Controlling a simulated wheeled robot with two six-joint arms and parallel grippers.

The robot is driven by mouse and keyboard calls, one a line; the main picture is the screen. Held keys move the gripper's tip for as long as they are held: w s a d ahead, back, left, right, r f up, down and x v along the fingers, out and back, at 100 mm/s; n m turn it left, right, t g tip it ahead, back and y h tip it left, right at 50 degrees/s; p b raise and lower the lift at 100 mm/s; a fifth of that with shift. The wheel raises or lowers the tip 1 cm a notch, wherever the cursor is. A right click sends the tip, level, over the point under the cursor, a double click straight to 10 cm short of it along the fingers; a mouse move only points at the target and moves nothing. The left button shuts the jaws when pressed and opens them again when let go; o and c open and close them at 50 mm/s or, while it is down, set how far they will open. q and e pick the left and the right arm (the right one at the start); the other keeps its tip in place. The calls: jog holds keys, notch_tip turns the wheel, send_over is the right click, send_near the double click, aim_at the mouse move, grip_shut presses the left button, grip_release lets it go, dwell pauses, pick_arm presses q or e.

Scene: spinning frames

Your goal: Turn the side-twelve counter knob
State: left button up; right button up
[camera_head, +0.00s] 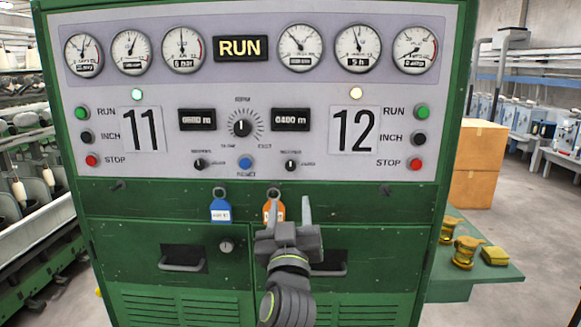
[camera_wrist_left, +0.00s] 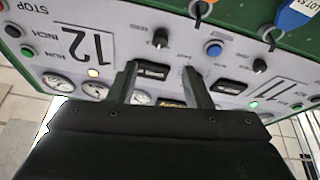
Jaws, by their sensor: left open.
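The side-twelve counter knob (camera_head: 291,164) is a small black knob with a white mark, low on the grey panel, left of the large 12 plate (camera_head: 354,130). In the left wrist view the picture is turned over, and the same knob (camera_wrist_left: 160,39) shows beyond the fingertips. My left gripper (camera_head: 290,205) is open with nothing between its fingers. In the head view it appears below the knob, in front of the green cabinet and apart from the knob. Its two fingers (camera_wrist_left: 160,80) also show in the left wrist view. My right gripper is not in view.
A matching knob (camera_head: 200,164) sits on the side-eleven half, with a blue button (camera_head: 245,163) between them. A blue tag (camera_head: 221,210) and a partly hidden orange tag (camera_head: 268,211) hang below. A green shelf (camera_head: 480,270) with yellow items juts out at right.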

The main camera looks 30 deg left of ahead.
aim_at(290, 168)
pick_arm(q)
jog(key=p+x, duration=0.3)
jog(key=x, duration=0.6)
jog(key=shift+w+a+r+p, duration=0.15)
jog(key=shift+w+r+p, duration=0.05)
jog(key=shift+p, duration=0.1)
jog(key=shift+w+a+r, duration=0.2)
jog(key=shift+w+a, duration=0.15)
jog(key=shift+w, duration=0.2)
grip_shut()
